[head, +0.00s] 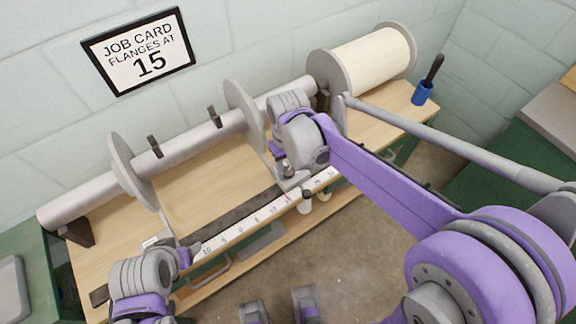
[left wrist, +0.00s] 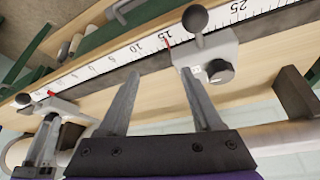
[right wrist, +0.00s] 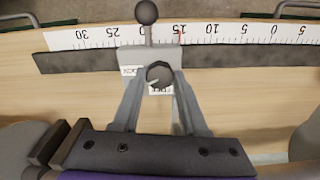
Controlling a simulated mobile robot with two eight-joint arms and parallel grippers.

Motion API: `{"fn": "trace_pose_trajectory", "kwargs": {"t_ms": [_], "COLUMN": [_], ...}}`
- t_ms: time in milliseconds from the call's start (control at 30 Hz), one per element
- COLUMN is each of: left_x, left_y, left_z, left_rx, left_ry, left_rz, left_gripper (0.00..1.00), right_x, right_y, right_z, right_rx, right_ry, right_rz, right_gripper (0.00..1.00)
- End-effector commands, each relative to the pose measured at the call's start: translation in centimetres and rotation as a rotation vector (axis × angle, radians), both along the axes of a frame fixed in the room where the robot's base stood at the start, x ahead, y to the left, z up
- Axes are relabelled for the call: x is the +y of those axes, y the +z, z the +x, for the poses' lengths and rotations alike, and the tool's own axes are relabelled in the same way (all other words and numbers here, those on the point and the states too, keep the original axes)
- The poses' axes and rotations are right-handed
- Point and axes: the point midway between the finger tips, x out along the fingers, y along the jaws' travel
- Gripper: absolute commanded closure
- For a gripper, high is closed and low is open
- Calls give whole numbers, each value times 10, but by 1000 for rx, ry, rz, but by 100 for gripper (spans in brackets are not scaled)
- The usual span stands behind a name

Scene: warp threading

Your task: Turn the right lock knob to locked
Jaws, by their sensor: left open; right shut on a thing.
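The right lock knob (right wrist: 158,75) is a dark round knob on the right slider block (right wrist: 135,57), a pale block with a ball-topped post. My right gripper (right wrist: 159,112) is shut on the knob, one finger on each side. Small labels sit beside and below the knob, partly covered; I cannot read the knob's setting. The block's red pointer is near 15 on the scale (right wrist: 220,33). In the left wrist view, my left gripper (left wrist: 162,85) is open and empty. It is close to the left slider block (left wrist: 205,55), whose knob (left wrist: 219,70) is beyond the right finger.
A job card (head: 139,50) on the wall reads flanges at 15. A bar with two flange discs (head: 130,170) runs behind the scale, and a cream roll (head: 372,60) is at the back right. A blue cup (head: 422,93) with a dark-handled tool stands at the bench's right end.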

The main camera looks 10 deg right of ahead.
Motion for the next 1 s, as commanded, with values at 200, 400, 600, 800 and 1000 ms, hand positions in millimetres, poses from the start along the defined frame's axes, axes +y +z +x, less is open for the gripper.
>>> {"fn": "trace_pose_trajectory", "kwargs": {"t_ms": [200,400,600,800,1000], "left_x": [0,0,0,0,0], "left_y": [1,1,2,2,2], "left_z": [0,0,0,0,0], "left_rx": [0,-1,-1,-1,-1], "left_ry": [0,0,0,0,0], "left_rz": [0,0,0,0,0], "left_gripper": [34,34,34,34,34], "right_x": [0,0,0,0,0], "right_y": [1,1,1,1,1], "right_z": [1,1,1,1,1], "right_rx": [-1,-1,-1,-1,-1], "right_ry": [-188,-328,-419,-465,-478], "right_rz": [-1,-1,-1,-1,-1], "right_gripper": [100,100,100,100,100]}}
